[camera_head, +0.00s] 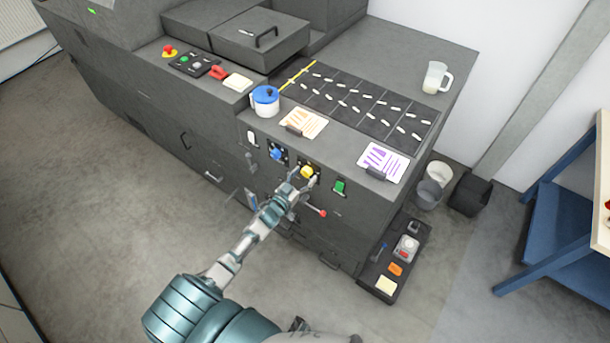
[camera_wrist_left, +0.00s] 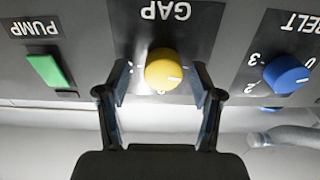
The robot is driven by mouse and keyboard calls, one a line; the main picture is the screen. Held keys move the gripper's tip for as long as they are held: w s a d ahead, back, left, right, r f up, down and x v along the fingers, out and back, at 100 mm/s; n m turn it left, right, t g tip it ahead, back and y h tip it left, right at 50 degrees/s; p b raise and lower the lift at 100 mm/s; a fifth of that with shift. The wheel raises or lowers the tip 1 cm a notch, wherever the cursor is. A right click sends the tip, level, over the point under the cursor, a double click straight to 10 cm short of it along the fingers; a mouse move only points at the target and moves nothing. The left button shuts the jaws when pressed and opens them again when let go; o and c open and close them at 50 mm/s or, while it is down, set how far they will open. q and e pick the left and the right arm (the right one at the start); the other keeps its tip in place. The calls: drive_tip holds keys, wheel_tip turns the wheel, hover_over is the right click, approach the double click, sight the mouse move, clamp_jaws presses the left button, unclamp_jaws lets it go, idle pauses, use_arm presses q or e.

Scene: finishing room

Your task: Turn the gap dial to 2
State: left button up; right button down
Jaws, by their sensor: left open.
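The gap dial is a yellow knob (camera_head: 307,171) on the front of the dark machine. In the left wrist view the yellow dial (camera_wrist_left: 165,68) sits on a dark plate marked GAP, seen upside down. A white line on the knob points to the lower right of that picture. The numbers around it are partly hidden or too small to read surely. My left gripper (camera_head: 301,184) is open at the dial. In the wrist view its two fingers stand on either side of the knob, with a visible gap on each side. My right gripper is not in view.
A blue BELT dial (camera_wrist_left: 286,74) and a green PUMP switch (camera_wrist_left: 50,69) flank the gap dial. A red-knobbed lever (camera_head: 318,211) sticks out just below the gripper. A blue-lidded pot (camera_head: 265,101) and two printed cards stand on the machine top above. The floor at left is clear.

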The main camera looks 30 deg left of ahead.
use_arm(q)
drive_tip(key=shift+w, duration=0.45)
drive_tip(key=shift+a, duration=0.1)
drive_tip(key=shift+a, duration=0.1)
drive_tip(key=shift+c, duration=0.4)
drive_tip(key=c, duration=1.1)
drive_tip(key=shift+o, duration=0.2)
